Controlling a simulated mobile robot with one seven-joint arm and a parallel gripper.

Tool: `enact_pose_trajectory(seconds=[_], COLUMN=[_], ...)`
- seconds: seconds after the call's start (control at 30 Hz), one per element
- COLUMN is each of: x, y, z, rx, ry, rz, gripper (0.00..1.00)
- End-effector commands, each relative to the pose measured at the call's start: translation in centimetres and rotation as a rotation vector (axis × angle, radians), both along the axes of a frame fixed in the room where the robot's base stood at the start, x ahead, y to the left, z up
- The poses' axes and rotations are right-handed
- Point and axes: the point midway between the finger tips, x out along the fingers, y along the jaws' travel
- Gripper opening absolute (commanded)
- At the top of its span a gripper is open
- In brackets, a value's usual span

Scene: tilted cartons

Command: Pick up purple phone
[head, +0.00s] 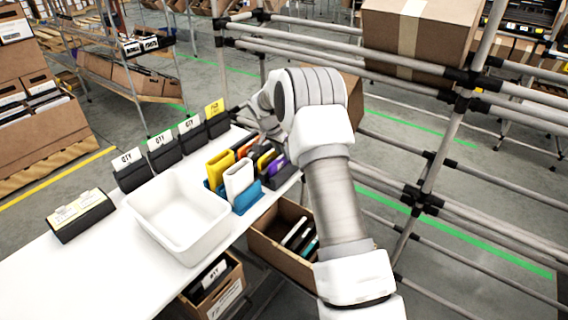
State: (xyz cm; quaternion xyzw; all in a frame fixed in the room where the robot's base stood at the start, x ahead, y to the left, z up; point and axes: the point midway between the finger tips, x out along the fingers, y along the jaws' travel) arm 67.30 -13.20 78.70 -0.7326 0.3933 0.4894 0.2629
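The purple phone (276,166) stands in the right part of a group of upright phones on the white table, in the head view. Only a small part of it shows, next to a yellow and black item (265,160). My gripper (272,134) is above and just behind this group, partly hidden by my own wrist and arm. Its fingers are too small and covered to tell whether they are open or shut. I cannot tell whether it touches any phone.
A white phone (239,180) and yellow phone (219,168) stand left of the purple one. An empty white bin (180,215) sits on the white table (85,270). Black holders with QTY cards (163,150) line the back edge. An open carton (270,255) is below; pipe racking (430,175) stands right.

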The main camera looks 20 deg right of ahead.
Motion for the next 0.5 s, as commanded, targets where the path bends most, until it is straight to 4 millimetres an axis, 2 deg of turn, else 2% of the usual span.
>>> enact_pose_trajectory(seconds=[0.03, 0.1, 0.13, 0.5], x=[-0.01, -0.01, -0.01, 0.03], y=[0.01, 0.01, 0.01, 0.01], z=[0.01, 0.01, 0.01, 0.18], rx=[0.0, 0.0, 0.0, 0.0], ry=[0.0, 0.0, 0.0, -0.001], rz=[0.0, 0.0, 0.0, 0.0], gripper=[0.14, 0.02, 0.0, 0.0])
